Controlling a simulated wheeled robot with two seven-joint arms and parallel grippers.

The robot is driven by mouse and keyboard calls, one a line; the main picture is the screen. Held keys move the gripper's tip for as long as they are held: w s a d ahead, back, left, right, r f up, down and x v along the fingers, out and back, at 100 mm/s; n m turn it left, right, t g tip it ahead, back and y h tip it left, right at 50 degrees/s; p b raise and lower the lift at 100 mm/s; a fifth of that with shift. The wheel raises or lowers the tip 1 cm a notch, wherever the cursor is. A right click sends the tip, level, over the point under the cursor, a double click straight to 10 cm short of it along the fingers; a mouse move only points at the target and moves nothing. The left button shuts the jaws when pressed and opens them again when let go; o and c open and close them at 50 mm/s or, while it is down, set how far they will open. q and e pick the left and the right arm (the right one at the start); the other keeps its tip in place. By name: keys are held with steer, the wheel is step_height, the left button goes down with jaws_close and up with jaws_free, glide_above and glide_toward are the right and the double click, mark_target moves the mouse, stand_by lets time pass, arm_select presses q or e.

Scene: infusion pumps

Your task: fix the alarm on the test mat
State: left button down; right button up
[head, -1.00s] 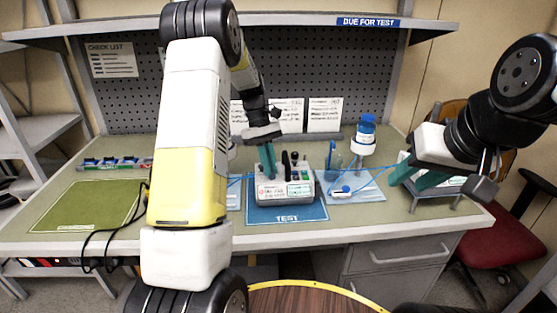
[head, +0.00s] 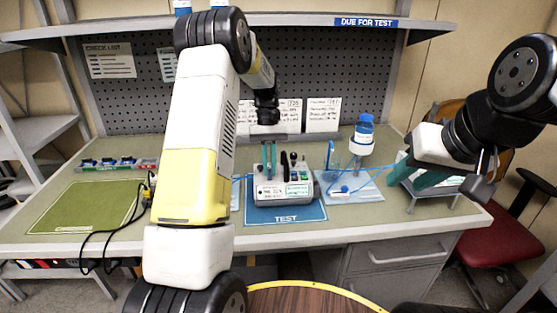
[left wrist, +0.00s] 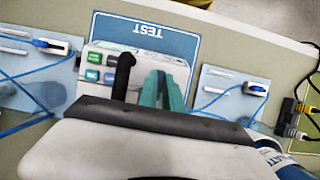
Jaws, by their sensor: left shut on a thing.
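The pump (head: 268,200), pale grey with green and blue keys, stands upright on the blue TEST mat (head: 288,219). It also shows in the left wrist view (left wrist: 97,66) beside a black upright lever (left wrist: 122,78). My left gripper (head: 268,160) points down at the left part of the pump's top. Its teal fingers (left wrist: 160,92) are close together on a part of the pump, which they hide. My right gripper (head: 420,172) is open at the right, by a grey stand (head: 432,199). I cannot make out an alarm sign on the pump.
Black cables (head: 112,240) hang over the front edge.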

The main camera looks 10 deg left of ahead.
stand_by(0.3)
arm_select(q)
steer(key=c, duration=1.5)
jaws_free()
steer(key=v, duration=0.7)
steer(key=shift+w+r, duration=0.2)
steer(key=shift+r, duration=0.2)
